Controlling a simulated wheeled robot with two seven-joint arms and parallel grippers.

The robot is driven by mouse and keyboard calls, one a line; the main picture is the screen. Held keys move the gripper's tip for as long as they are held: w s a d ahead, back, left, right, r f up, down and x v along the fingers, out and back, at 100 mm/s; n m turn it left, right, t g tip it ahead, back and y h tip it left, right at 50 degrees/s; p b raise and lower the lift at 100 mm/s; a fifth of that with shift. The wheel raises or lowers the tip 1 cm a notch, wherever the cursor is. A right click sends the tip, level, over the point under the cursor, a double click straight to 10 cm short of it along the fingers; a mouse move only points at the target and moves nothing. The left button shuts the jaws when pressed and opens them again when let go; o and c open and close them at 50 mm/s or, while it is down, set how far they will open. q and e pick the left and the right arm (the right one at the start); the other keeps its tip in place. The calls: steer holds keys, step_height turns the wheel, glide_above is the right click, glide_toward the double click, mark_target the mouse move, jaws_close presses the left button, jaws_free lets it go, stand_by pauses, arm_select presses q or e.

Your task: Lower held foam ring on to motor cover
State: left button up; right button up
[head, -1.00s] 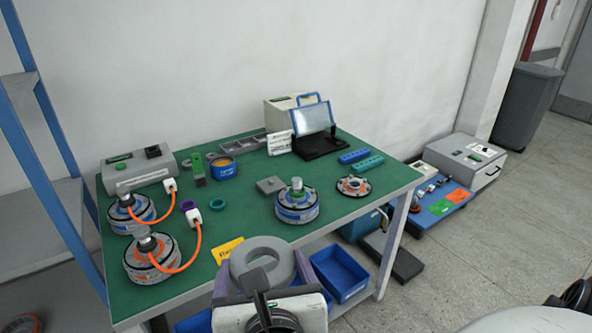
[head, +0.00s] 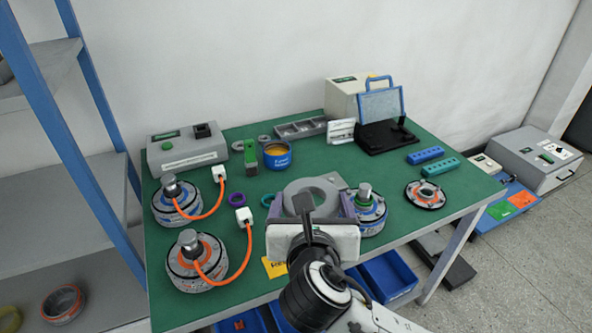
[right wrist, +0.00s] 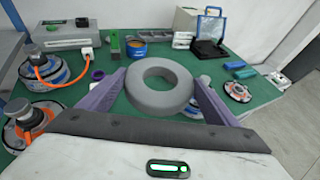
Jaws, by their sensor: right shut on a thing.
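My right gripper (head: 314,206) is shut on a grey foam ring (head: 310,182), its two purple fingers on either side of it. The ring also shows in the right wrist view (right wrist: 162,106), held roughly flat above the green table. Two more motors with orange cables, one blue-banded (head: 176,203) and one orange-topped (head: 196,262), stand at the left. I cannot tell which part is the motor cover. My left gripper is not in view.
A flat round part (head: 425,196) lies at the right of the green table (head: 300,150). A blue tub (head: 277,157), a green-fronted block (head: 249,160) and a purple ring (head: 237,199) lie left of centre. Blue bins (head: 388,280) hang below the front edge.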

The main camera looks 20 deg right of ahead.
mark_target(303, 180)
steer(key=shift+y, duration=0.5)
steer(key=w, duration=0.5)
steer(key=shift+w+d+r+p, duration=0.1)
steer(key=shift+w+d+p, duration=0.05)
steer(key=shift+w+p, duration=0.15)
steer(key=shift+w+d, duration=0.15)
steer(key=shift+w, duration=0.05)
steer(key=d, duration=0.5)
steer(key=d+f, duration=0.1)
steer(key=d, duration=0.4)
steer(key=d+b, duration=0.1)
steer(key=d, duration=0.5)
steer(key=shift+s+d+f, duration=0.1)
steer(key=shift+s+f, duration=0.15)
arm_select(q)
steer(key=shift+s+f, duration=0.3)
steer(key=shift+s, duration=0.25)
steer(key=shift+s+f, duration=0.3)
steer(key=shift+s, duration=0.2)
arm_select(e)
steer(key=shift+f, duration=0.85)
arm_select(q)
steer(key=shift+b, duration=0.3)
arm_select(e)
steer(key=shift+f, duration=0.1)
